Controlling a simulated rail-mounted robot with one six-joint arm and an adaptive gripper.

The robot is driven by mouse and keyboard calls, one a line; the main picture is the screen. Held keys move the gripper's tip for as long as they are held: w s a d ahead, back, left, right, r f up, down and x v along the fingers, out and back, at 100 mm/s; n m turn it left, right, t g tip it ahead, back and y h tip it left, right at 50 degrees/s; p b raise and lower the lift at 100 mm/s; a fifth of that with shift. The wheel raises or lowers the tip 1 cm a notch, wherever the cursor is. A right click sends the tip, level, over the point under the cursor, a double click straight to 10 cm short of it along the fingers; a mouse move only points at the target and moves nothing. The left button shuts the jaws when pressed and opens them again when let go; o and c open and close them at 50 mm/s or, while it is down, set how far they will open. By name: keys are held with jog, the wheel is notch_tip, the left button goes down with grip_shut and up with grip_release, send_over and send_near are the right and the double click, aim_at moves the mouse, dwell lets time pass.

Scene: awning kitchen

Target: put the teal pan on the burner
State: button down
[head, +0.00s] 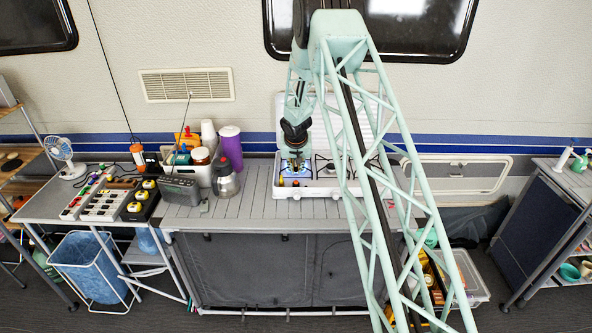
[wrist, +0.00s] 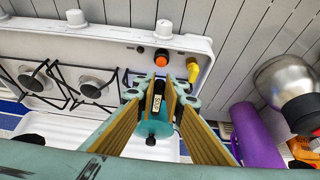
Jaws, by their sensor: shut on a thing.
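The white stove (head: 311,190) stands on the grey counter, and its burners (wrist: 92,88) with black grates show in the wrist view. My gripper (head: 294,164) points down over the stove's left part. In the wrist view its yellow-padded fingers (wrist: 160,92) are closed around a dark, labelled piece that looks like the handle of the teal pan (wrist: 154,127). Only a small round teal part with a black knob shows between the fingers. The fingers hide much of the pan. I cannot tell whether its base touches the stove.
Orange (wrist: 162,57) and yellow (wrist: 193,72) small items are at the stove's edge. Counter between kettle and stove is clear.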

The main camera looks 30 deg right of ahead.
jog(key=c, duration=2.7)
grip_release()
jog(key=shift+r, duration=0.15)
jog(key=shift+b+v, duration=0.45)
jog(key=shift+v, duration=5.45)
jog(key=shift+s, duration=0.1)
